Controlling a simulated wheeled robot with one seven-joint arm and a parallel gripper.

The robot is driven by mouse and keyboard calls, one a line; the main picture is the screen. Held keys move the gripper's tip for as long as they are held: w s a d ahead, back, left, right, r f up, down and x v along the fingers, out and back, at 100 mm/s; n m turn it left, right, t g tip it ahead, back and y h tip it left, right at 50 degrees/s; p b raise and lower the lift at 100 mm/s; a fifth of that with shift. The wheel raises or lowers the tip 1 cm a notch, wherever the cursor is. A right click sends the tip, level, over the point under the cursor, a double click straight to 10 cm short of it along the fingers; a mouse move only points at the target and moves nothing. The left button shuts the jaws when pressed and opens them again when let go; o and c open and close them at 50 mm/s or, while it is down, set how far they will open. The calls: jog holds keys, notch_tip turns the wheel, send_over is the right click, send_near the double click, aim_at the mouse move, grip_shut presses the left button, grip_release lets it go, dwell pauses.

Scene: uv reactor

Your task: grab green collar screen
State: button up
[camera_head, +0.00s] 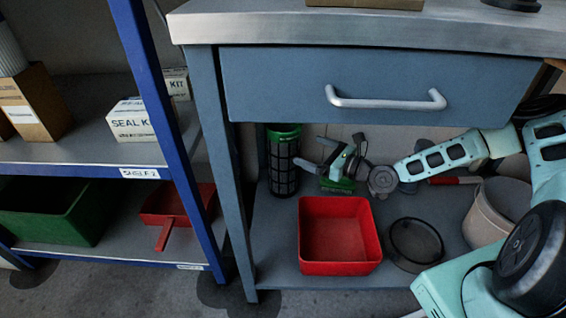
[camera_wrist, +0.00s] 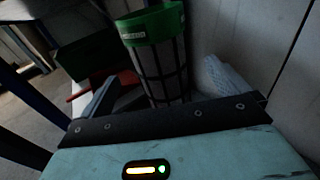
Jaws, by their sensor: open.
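The green collar screen (camera_head: 284,165) is a dark mesh cylinder with a bright green collar at its top. It stands upright on the lower shelf of the bench, under the drawer, near the left leg. My gripper (camera_head: 314,153) is open just to the right of it in the head view, with its fingers pointing towards it. In the wrist view the screen (camera_wrist: 155,55) lies ahead between the two spread fingers, collar uppermost. Its lower end is hidden behind the gripper's body. I cannot tell whether either finger touches it.
A red bin (camera_head: 339,262), a dark round dish (camera_head: 415,243) and a beige bucket (camera_head: 490,212) stand on the lower shelf. A green object (camera_head: 338,185) sits below my gripper. The drawer (camera_head: 375,85) is overhead; a blue rack (camera_head: 150,110) stands left.

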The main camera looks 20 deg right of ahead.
aim_at(298, 146)
jog(key=b+x, duration=0.2)
jog(key=x, duration=0.3)
jog(key=shift+w+a+f, duration=0.1)
jog(key=shift+w+a, duration=0.05)
jog(key=shift+w, duration=0.05)
jog(key=b+x, duration=0.1)
jog(key=x, duration=0.1)
jog(key=b+x, duration=0.2)
jog(key=shift+s+a+f, duration=0.15)
jog(key=shift+a+f, duration=0.05)
jog(key=shift+f, duration=0.2)
jog(key=shift+w+a+r, duration=0.2)
jog(key=shift+w+a, duration=0.1)
jog(key=shift+w, duration=0.2)
jog(key=c, duration=1.2)
